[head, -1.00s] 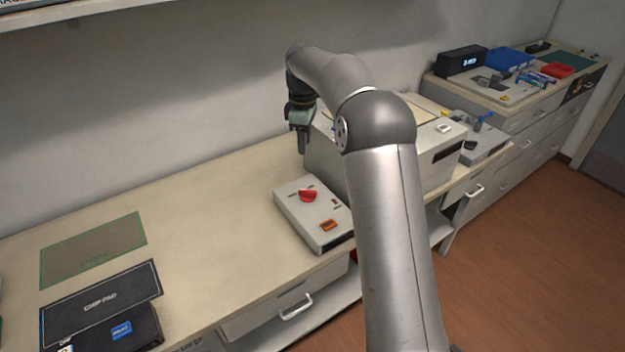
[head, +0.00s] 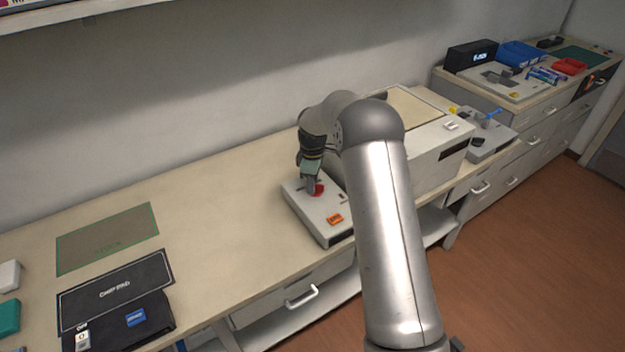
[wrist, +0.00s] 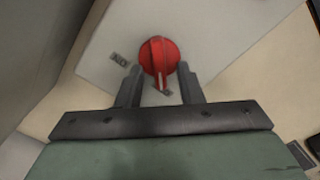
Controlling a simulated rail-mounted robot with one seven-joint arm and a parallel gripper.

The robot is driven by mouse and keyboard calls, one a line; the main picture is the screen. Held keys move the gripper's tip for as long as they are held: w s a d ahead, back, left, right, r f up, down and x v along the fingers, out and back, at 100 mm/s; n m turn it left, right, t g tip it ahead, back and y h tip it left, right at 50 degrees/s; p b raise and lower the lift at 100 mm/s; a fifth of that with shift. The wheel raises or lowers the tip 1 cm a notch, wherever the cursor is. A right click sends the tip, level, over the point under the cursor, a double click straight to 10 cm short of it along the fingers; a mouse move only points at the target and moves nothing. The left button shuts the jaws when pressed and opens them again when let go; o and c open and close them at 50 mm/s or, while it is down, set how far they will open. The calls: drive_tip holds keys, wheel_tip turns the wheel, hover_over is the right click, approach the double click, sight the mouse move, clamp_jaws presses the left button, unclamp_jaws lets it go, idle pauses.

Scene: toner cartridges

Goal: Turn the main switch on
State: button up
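The red rotary main switch (wrist: 159,58) sits on top of a light grey control box (head: 318,221) on the bench. In the wrist view the knob's raised grip lies between the two fingers of my gripper (wrist: 160,88). The fingers stand apart, one on each side of the knob, with gaps showing. In the head view my gripper (head: 312,188) reaches down over the box, and the knob (head: 318,189) shows partly behind it. An orange rocker switch (head: 335,219) is on the box's front part. A small dark label (wrist: 119,59) lies left of the knob.
A large beige machine (head: 425,145) stands right of the box, close to my arm. The bench between mat and box is clear.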

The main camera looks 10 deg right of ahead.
clamp_jaws()
drive_tip(key=shift+f+m+b, duration=0.1)
drive_tip(key=shift+m+b, duration=0.25)
drive_tip(key=shift+m, duration=0.05)
drive_tip(key=shift+w+m+b, duration=0.15)
drive_tip(key=shift+m+b, duration=0.6)
drive_tip(key=shift+m, duration=0.25)
drive_tip(key=m+b, duration=0.1)
drive_tip(key=m, duration=0.2)
drive_tip(key=shift+d+m+b, duration=0.15)
drive_tip(key=shift+m+b, duration=0.15)
drive_tip(key=shift+b, duration=0.1)
drive_tip(key=m, duration=0.2)
drive_tip(key=m+b, duration=0.1)
drive_tip(key=m, duration=0.2)
drive_tip(key=shift+w+d+b, duration=0.15)
drive_tip(key=shift+d+b, duration=0.05)
drive_tip(key=shift+b, duration=0.1)
drive_tip(key=m, duration=0.6)
drive_tip(key=shift+d+b, duration=0.2)
drive_tip(key=shift+b, duration=0.2)
drive_tip(key=shift+m, duration=0.4)
